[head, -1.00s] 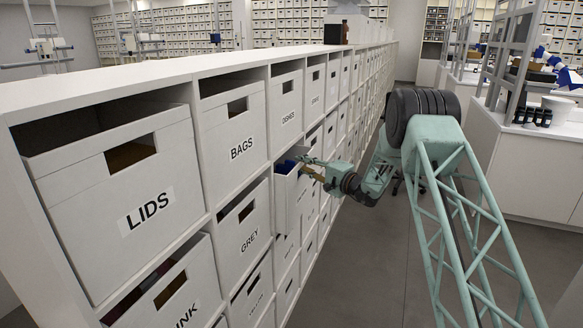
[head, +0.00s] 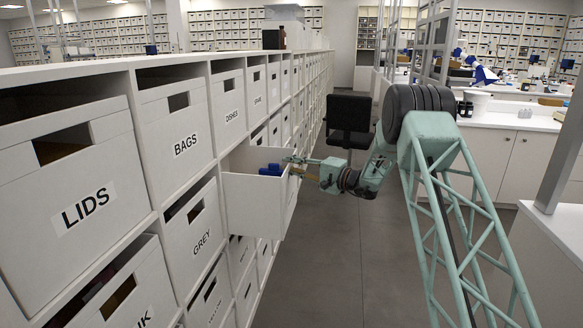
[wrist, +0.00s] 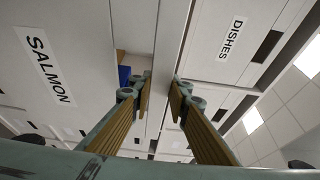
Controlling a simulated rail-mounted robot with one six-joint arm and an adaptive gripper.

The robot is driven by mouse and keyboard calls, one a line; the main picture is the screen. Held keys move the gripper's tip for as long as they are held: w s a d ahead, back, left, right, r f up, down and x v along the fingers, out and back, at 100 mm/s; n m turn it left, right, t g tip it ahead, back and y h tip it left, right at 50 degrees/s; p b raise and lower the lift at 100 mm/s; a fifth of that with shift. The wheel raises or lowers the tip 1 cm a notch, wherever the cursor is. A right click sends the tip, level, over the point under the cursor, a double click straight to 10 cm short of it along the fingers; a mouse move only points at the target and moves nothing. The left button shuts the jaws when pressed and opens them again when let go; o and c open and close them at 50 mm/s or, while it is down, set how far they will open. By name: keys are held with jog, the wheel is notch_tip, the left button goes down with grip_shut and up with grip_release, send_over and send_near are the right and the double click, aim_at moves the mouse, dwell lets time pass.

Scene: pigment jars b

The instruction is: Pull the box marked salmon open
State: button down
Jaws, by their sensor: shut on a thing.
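The box marked salmon (head: 252,205) stands well out of its shelf opening in the head view, below the box marked dishes. Its side wall and open top show there, with blue things (head: 271,170) inside. Its front, with the label SALMON (wrist: 45,65), fills the left of the wrist view. My gripper (head: 293,168) is at the top of its front. In the wrist view my gripper's two fingers (wrist: 160,90) stand either side of a pale strip of the front, by a hole where blue shows. The exact contact is partly hidden.
Boxes marked dishes (head: 229,100), bags (head: 175,128), grey (head: 192,230) and lids (head: 70,190) sit in the shelf unit around it. A black chair (head: 348,122) stands in the aisle ahead. The grey floor (head: 340,270) beside the shelf is clear.

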dwell(0.3)
jog(key=c, duration=2.4)
grip_release()
jog(key=shift+d, duration=0.1)
jog(key=v, duration=1.2)
jog(key=shift+s+r, duration=0.1)
jog(key=shift+r, duration=0.05)
